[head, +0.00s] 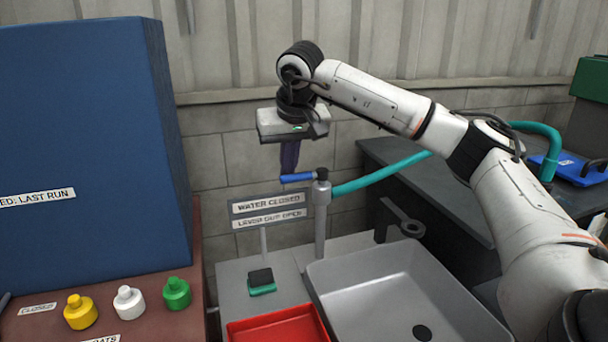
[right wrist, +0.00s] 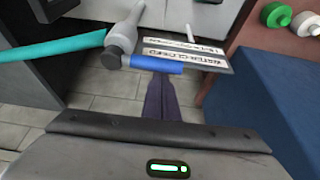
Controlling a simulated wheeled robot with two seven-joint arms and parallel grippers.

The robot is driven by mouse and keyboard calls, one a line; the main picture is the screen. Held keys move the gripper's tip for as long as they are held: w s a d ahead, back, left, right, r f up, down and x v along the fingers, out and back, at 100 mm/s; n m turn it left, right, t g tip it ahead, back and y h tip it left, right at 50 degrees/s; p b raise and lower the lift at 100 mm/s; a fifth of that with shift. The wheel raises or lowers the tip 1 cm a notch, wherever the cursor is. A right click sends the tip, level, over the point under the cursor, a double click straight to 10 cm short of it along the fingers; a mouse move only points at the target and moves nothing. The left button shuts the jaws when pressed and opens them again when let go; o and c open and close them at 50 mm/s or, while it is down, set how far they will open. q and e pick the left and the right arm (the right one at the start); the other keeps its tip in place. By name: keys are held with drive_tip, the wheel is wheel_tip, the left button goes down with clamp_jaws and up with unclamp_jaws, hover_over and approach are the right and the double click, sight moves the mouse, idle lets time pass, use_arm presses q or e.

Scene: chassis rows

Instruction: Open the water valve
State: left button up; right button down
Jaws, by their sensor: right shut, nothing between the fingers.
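The water valve is a grey upright pipe (head: 321,215) with a blue lever (head: 297,177) at its top. The lever points left in the head view, along the top of the sign, and also shows in the right wrist view (right wrist: 157,65). The sign (head: 268,211) reads "WATER CLOSED" and "LEVER OUT OPEN". My right gripper (head: 289,168) points down with its dark fingers shut and empty. Its fingertips (right wrist: 160,80) are right by the lever; I cannot tell whether they touch it. My left gripper is not in view.
A teal hose (head: 385,172) runs right from the pipe. A grey sink (head: 385,270), a red tray (head: 280,326) and a green-based black block (head: 262,281) lie below. A large blue box (head: 90,130) and several coloured bottles (head: 129,302) stand left.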

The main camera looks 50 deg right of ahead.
sight(292, 177)
drive_tip(key=shift+f, duration=0.35)
drive_tip(key=shift+s+a, duration=0.1)
drive_tip(key=shift+s, duration=0.05)
drive_tip(key=shift+s+a, duration=0.35)
drive_tip(key=shift+s, duration=0.35)
drive_tip(key=shift+s+a, duration=0.5)
drive_tip(key=shift+s, duration=0.15)
